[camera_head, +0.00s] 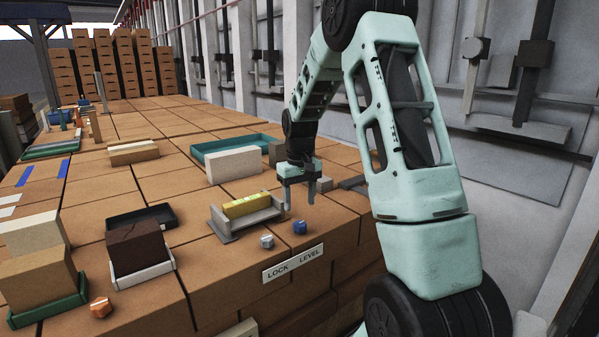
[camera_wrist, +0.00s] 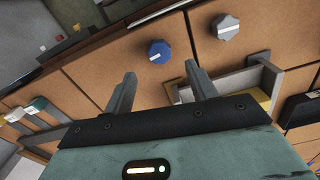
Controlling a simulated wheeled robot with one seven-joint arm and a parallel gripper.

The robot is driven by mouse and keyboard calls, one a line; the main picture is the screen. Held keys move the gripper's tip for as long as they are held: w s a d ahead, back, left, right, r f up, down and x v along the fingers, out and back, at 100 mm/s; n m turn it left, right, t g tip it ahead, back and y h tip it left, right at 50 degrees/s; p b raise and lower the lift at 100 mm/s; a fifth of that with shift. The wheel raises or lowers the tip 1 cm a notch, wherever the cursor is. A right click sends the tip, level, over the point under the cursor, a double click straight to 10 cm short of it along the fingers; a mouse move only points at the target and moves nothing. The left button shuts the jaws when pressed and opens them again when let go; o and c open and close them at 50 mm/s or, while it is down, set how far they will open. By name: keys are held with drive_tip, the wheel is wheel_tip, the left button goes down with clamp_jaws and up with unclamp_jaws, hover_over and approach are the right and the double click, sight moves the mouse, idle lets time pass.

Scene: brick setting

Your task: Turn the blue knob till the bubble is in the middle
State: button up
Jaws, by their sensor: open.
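The blue knob (camera_head: 300,228) sits on the brick-coloured block top near its front edge, above the word LEVEL on the sign (camera_head: 293,263). In the wrist view the blue knob (camera_wrist: 159,52) lies beyond the fingertips, with a pale pointer mark on it. A yellow level (camera_head: 247,205) rests in a grey holder (camera_head: 236,222) left of the knob; its bubble is too small to make out. My gripper (camera_head: 300,192) is open and empty, above and behind the blue knob, apart from it. Its two fingers (camera_wrist: 157,85) also show in the wrist view.
A grey knob (camera_head: 267,241) stands close left of the blue one, above LOCK. An orange knob (camera_head: 100,307) is at the front left. A white block (camera_head: 233,164) and green tray (camera_head: 262,139) lie behind the level. A dark brick (camera_head: 136,247) is further left.

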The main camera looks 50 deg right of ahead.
wheel_tip(320, 180, up, 11)
drive_tip(key=b, duration=0.1)
drive_tip(key=shift+f+b, duration=0.2)
drive_tip(key=shift+b, duration=0.1)
idle(0.4)
drive_tip(key=s+a+f+n+b, duration=0.1)
drive_tip(key=a+f+n, duration=0.1)
drive_tip(key=a, duration=0.9)
drive_tip(key=s+a+f+n, duration=0.2)
drive_tip(key=a, duration=0.8)
drive_tip(key=s+a+f+n+b, duration=0.1)
drive_tip(key=a+f+n, duration=0.15)
drive_tip(key=a, duration=0.85)
drive_tip(key=s+a+f+n, duration=0.2)
drive_tip(key=s+a, duration=0.4)
drive_tip(key=s, duration=0.3)
drive_tip(key=s+a+f+n, duration=0.3)
drive_tip(key=s+a, duration=0.3)
drive_tip(key=s, duration=0.4)
drive_tip(key=shift+s+f+n+y+b, duration=0.15)
drive_tip(key=shift+f+n+y+b, duration=0.2)
drive_tip(key=shift+f, duration=0.4)
drive_tip(key=shift+a, duration=0.1)
